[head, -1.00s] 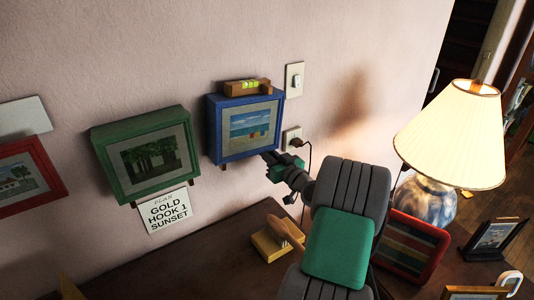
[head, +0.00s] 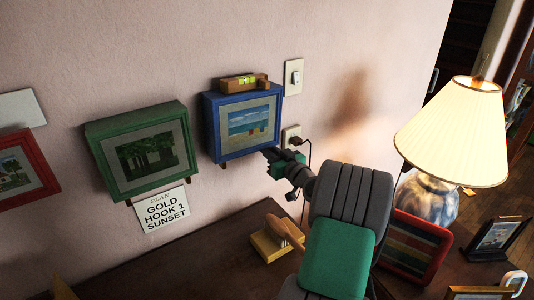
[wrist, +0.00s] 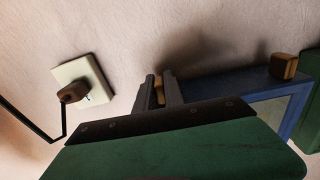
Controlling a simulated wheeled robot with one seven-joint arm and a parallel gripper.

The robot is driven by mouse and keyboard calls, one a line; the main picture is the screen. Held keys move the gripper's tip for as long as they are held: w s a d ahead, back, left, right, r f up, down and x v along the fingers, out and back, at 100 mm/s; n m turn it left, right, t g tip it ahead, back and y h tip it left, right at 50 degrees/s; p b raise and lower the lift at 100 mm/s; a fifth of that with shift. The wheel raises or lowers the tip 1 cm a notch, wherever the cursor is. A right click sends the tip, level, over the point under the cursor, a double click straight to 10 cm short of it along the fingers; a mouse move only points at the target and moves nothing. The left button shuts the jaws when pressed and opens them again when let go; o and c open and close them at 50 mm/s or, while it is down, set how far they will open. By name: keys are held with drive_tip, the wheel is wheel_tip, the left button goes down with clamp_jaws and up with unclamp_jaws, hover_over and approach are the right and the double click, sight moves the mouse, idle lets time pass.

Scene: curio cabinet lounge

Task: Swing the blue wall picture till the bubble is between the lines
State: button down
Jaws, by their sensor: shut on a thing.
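The blue wall picture (head: 212,128), a deep blue box frame around a beach scene, hangs on the pink wall. A wooden spirit level (head: 230,84) with a green vial (head: 246,80) sits along its top edge. The vial is too small to tell where the bubble lies against the lines. My gripper (head: 269,155) is at the frame's lower right corner. In the wrist view my gripper (wrist: 160,90) is shut on a small wooden peg (wrist: 159,90) at the corner of the blue frame (wrist: 222,88). Another wooden peg (wrist: 284,65) shows farther along that edge.
The green picture (head: 110,163) hangs close on the left, above a plan card (head: 162,210). A socket with a plug (head: 294,138) and cord are just right of the blue frame. Below, the desk holds a yellow box (head: 268,246), a red-framed item (head: 415,247) and a lit lamp (head: 452,130).

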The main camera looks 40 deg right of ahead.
drive_tip(key=c, duration=1.4)
unclamp_jaws()
drive_tip(key=shift+c, duration=0.2)
drive_tip(key=s+b, duration=0.1)
drive_tip(key=s, duration=0.6)
drive_tip(key=shift+s+a+b, duration=0.25)
drive_tip(key=shift+s+b, duration=0.05)
drive_tip(key=shift+s, duration=0.1)
